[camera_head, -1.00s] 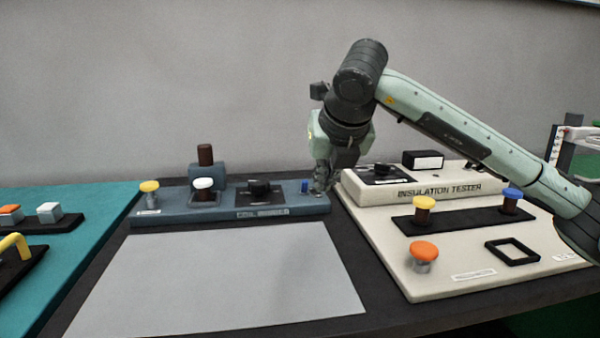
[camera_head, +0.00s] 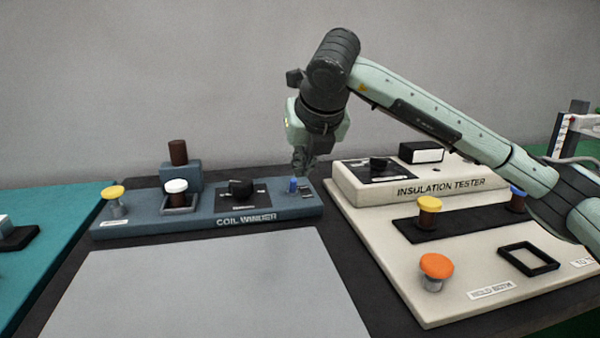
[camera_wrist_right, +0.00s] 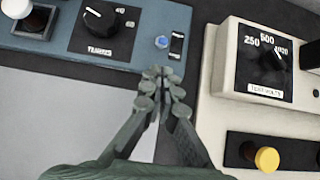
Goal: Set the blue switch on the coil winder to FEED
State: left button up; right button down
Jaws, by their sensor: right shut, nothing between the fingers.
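The coil winder (camera_head: 130,224) is a long blue-grey panel at the back of the table. Its blue switch (camera_head: 293,185) is a small stub near the right end, beside a small dark label plate (camera_head: 307,190) whose lettering I cannot read. In the right wrist view the blue switch (camera_wrist_right: 162,42) shows from above, just beyond my fingertips; which way it is set I cannot tell. My right gripper (camera_head: 303,168) is shut and empty, above and slightly right of the switch, seemingly apart from it. In the wrist view its fingertips (camera_wrist_right: 160,88) are together. My left gripper is not in view.
The winder also carries a black knob (camera_head: 241,189), a white button (camera_head: 176,187) and a yellow button (camera_head: 115,194). The cream insulation tester (camera_head: 400,290) stands close on the right. A bare grey sheet (camera_head: 200,290) lies in front.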

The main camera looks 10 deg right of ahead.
aim_at(293, 186)
jog(key=p+x, duration=0.1)
jog(key=x, duration=0.7)
jog(key=shift+w, duration=0.1)
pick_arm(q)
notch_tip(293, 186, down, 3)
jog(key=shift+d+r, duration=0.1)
pick_arm(e)
jog(key=shift+w+f, duration=0.15)
jog(key=shift+f, duration=0.15)
